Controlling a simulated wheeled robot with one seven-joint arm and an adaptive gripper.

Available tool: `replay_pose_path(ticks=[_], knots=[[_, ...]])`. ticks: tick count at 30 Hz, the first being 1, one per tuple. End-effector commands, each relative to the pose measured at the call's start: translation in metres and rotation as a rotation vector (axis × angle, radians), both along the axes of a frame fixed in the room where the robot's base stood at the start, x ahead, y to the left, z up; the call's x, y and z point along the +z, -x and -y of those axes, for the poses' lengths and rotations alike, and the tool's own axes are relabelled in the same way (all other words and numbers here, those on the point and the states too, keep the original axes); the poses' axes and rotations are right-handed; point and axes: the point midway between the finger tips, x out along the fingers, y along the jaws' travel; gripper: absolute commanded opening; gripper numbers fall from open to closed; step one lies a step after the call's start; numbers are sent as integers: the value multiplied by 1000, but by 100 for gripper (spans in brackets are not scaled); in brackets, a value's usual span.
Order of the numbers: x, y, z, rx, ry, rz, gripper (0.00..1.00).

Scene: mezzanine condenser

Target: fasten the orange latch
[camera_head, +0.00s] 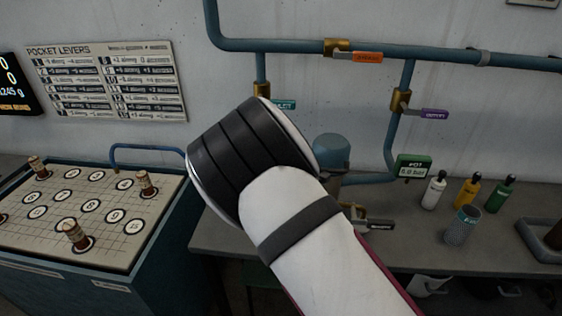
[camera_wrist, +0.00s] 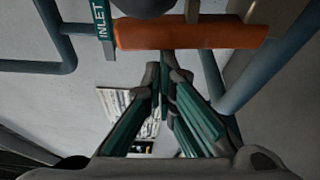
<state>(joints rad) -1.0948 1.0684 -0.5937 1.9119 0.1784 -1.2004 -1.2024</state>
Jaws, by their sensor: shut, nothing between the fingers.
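The orange latch (camera_head: 368,57) is a lever-like bar with lettering on the upper blue pipe, beside a brass fitting, in the head view. In the wrist view an orange bar (camera_wrist: 190,33) spans the top, just beyond the fingertips; I take it to be the same latch. My gripper (camera_wrist: 165,72) is shut and empty, its teal-sided fingers converging right below the bar. I cannot tell whether the tips touch it. In the head view my own arm hides the gripper.
A teal INLET tag (camera_wrist: 102,20) sits left of the orange bar; a purple-handled valve (camera_head: 434,114) is on the right pipe. Blue pipes (camera_head: 430,50) run along the wall. Bottles (camera_head: 467,190) stand on the bench, and a lever panel (camera_head: 85,210) is at left.

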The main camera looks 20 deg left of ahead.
Motion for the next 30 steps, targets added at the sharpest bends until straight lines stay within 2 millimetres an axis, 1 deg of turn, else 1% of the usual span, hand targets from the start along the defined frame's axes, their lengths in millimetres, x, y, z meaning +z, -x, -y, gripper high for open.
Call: replay_pose_path(ticks=[1,10,30], knots=[[1,-2,5,-6,-25,-7,0],[4,-3,12,-4,-126,-32,0],[4,-4,14,-5,-143,-37,0]])
